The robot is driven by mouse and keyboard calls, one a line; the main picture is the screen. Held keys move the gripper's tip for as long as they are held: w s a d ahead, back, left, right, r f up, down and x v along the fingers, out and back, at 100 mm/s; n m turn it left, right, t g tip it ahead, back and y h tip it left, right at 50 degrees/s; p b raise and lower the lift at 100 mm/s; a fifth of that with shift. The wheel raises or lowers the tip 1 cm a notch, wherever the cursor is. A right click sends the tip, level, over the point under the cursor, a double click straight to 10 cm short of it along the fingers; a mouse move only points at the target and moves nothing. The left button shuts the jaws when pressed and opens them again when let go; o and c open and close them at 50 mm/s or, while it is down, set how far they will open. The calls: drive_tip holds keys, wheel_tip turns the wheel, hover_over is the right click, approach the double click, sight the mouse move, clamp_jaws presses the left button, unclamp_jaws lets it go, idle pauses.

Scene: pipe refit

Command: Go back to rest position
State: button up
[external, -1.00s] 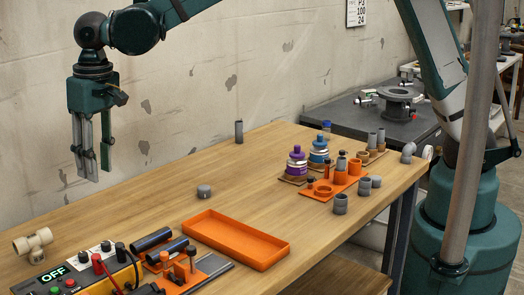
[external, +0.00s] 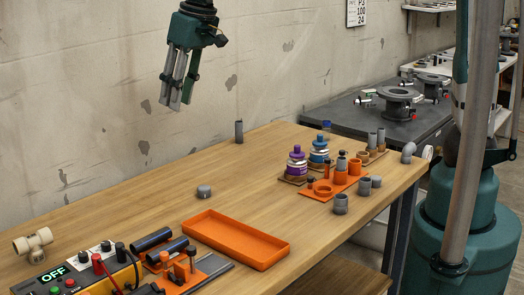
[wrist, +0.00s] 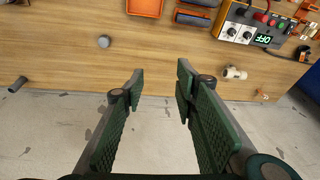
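My gripper (external: 177,104) hangs in the air near the wall, high above the back of the table (external: 120,185), fingers pointing down. In the wrist view my gripper (wrist: 158,85) has its two green fingers apart with nothing between them. No object touches the fingers.
An empty orange tray (external: 275,266) lies mid-table. A grey cap (external: 204,191) and a grey upright pipe (external: 239,130) stand behind it. A control box (external: 75,272) reading OFF and a beige fitting (external: 33,240) are at left.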

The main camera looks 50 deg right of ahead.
drive_tip(key=s+d+r+t, duration=0.15)
drive_tip(key=s+d, duration=0.35)
drive_tip(key=d, duration=0.7)
drive_tip(key=s+d+f+t, duration=0.1)
drive_tip(key=s+d+f, duration=0.1)
drive_tip(key=s+d, duration=0.6)
drive_tip(key=s+d+f+m+t+h, duration=0.1)
drive_tip(key=s+d+f+t, duration=0.1)
drive_tip(key=s+d, duration=0.7)
drive_tip(key=d, duration=0.4)
drive_tip(key=shift+d+f+m, duration=0.2)
drive_tip(key=shift+m, duration=0.1)
